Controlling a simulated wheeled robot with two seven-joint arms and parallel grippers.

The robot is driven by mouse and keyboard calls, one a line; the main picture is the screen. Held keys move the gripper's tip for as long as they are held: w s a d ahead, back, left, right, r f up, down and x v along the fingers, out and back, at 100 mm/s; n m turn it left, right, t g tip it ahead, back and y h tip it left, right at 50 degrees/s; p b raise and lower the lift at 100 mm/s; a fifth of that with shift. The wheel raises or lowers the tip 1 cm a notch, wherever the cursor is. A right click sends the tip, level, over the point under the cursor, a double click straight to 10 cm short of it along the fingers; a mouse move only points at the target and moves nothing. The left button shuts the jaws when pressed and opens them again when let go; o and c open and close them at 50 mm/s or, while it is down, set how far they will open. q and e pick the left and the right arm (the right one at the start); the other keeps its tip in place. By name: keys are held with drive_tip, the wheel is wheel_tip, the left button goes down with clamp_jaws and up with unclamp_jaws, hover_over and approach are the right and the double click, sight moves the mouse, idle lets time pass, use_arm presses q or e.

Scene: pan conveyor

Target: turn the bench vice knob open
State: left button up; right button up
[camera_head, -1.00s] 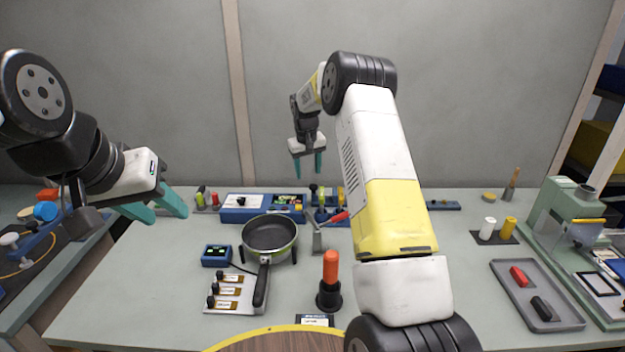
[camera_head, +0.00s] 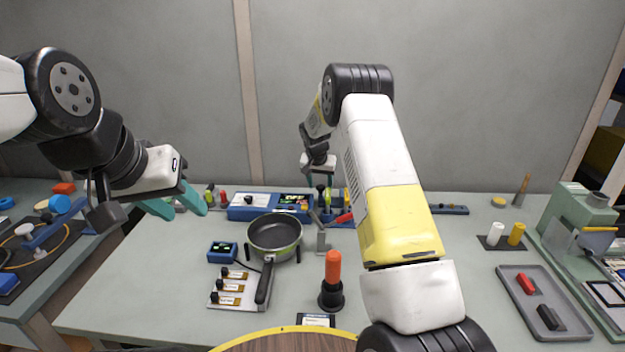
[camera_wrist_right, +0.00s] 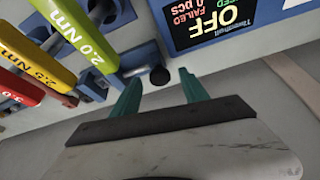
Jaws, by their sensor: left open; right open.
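My right gripper (camera_head: 321,183) is low over the back of the bench, beside the driver rack, partly hidden by tools and my arm. In the right wrist view its two teal fingers (camera_wrist_right: 160,86) are open and empty. A small round black knob (camera_wrist_right: 159,76) shows in the gap between the fingertips, by a grey-blue block; contact cannot be judged. It looks like the vice knob, but the vice body is not clear. My left gripper (camera_head: 187,212) is open and empty, in the air at the left.
Handled drivers in green, yellow (camera_wrist_right: 20,52) and red stand close beside the right fingers. A blue unit with an OFF display (camera_wrist_right: 215,22) is on the other side. A pan (camera_head: 275,233), an orange-handled tool (camera_head: 333,268) and a grey tray (camera_head: 520,277) stand nearer.

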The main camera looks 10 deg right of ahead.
drive_tip(key=shift+f, duration=0.15)
clamp_jaws()
idle(0.4)
drive_tip(key=n, duration=0.1)
drive_tip(key=n+y, duration=0.1)
drive_tip(key=n, duration=0.2)
drive_tip(key=shift+d+n+y, duration=0.3)
drive_tip(key=shift+n+y, duration=0.1)
drive_tip(key=n+y, duration=0.1)
drive_tip(key=n, duration=0.2)
drive_tip(key=n+y, duration=0.1)
drive_tip(key=n, duration=0.1)
drive_tip(key=shift+w+d+n, duration=0.1)
drive_tip(key=shift+d+n, duration=0.05)
drive_tip(key=shift+n, duration=0.25)
unclamp_jaws()
drive_tip(key=shift+g, duration=0.3)
